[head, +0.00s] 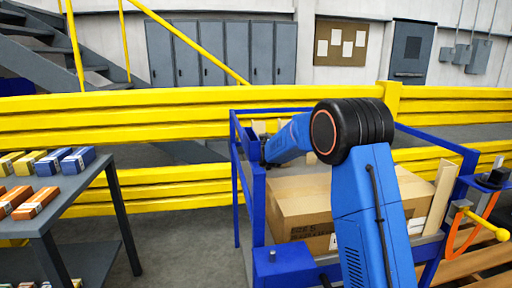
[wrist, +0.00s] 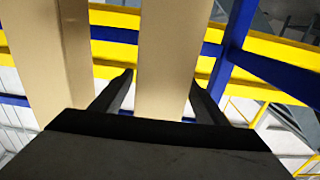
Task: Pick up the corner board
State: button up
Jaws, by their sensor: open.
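In the wrist view a beige corner board (wrist: 168,50) stands between the two black fingers of my gripper (wrist: 162,82). A second beige board (wrist: 52,55) stands to the left, outside the fingers. In the head view my gripper end reaches down at the far left corner of a blue-framed cart (head: 257,200). Small pale board tops (head: 262,127) show behind it. My arm hides most of the fingers there.
A large cardboard box (head: 300,205) sits in the cart under my arm. Another pale board (head: 440,197) stands at the cart's right side. Yellow rails (head: 190,117) run behind the cart. A dark shelf (head: 70,185) with small coloured boxes stands at left.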

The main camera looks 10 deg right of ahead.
jog(key=c, duration=1.2)
jog(key=shift+o, duration=0.2)
